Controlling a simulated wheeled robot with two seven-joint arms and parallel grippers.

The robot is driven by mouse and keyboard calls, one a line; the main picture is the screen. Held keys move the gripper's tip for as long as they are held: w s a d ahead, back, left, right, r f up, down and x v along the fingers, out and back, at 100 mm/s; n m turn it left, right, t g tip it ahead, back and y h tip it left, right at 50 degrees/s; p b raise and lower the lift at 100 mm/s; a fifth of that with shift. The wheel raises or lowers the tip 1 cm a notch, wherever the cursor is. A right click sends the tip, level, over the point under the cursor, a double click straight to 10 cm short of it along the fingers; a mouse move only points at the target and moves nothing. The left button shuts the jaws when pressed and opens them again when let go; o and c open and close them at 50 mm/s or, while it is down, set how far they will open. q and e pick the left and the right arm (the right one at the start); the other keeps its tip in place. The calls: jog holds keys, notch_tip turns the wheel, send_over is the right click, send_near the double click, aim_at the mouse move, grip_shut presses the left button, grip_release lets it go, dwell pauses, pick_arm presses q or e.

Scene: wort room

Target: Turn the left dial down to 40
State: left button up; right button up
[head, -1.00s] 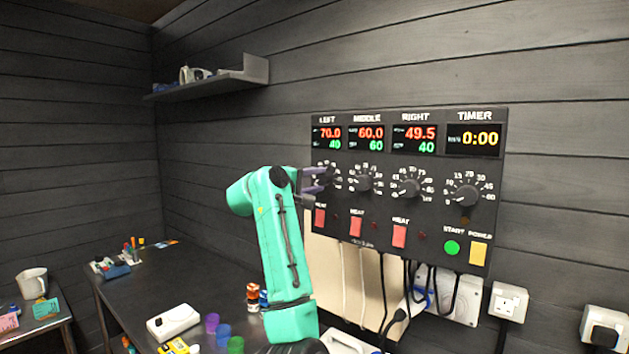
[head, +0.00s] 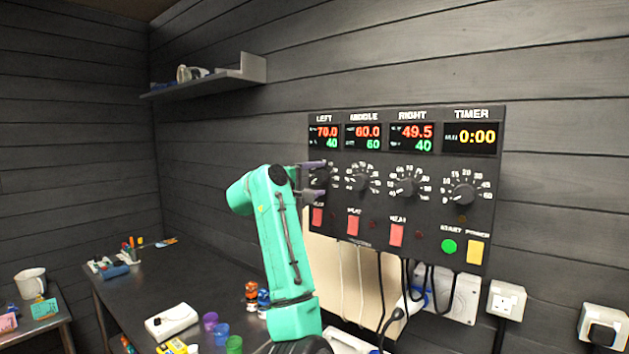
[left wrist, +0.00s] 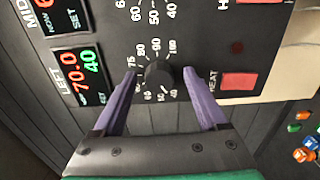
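The left dial (left wrist: 158,74) is a dark knob with white numbers around it. In the head view my left gripper largely hides it. My left gripper (left wrist: 160,76) has purple fingers, one on each side of the dial, with a small gap to the knob visible in the wrist view. It shows in the head view (head: 316,179) at the panel's left edge. The left display (head: 326,137) reads 70.0 in red and 40 in green; in the wrist view the green line is marked SET. My right gripper is not in view.
The control panel (head: 440,215) also carries the middle dial (head: 361,178), right dial (head: 408,187) and timer dial (head: 463,194). A red switch (head: 317,216) sits just below the left dial. Cables hang under the panel. A dark table (head: 215,272) with cups stands below.

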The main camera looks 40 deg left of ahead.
pick_arm(q)
jog(key=s+d+b, duration=0.1)
jog(key=s+b, duration=0.6)
jog(key=s, duration=0.7)
jog(key=shift+s+d+b, duration=0.2)
jog(key=shift+d+b, duration=0.1)
jog(key=shift+w, duration=0.1)
